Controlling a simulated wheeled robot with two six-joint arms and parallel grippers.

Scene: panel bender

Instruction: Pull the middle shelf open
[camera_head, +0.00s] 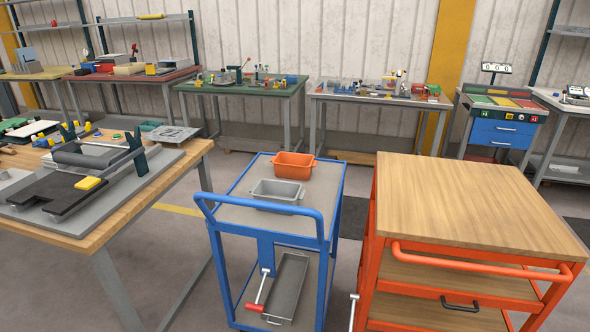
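An orange cart (368,262) with a wooden top (480,200) stands at the right front. Under its top is a wooden shelf (440,281), with a black pull handle (460,305) at its front edge. Another wooden board (425,313) shows lower down, cut off by the bottom of the picture. An orange push bar (480,262) crosses in front of the shelf and hides part of it. The shelf looks pushed in under the top. Neither of my grippers is in view.
A blue trolley (325,245) stands left of the cart, carrying an orange bin (293,166) and a grey bin (277,191). A wooden workbench (110,228) with a bending machine (95,165) is at the left. Several workbenches line the back wall. A narrow gap separates trolley and cart.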

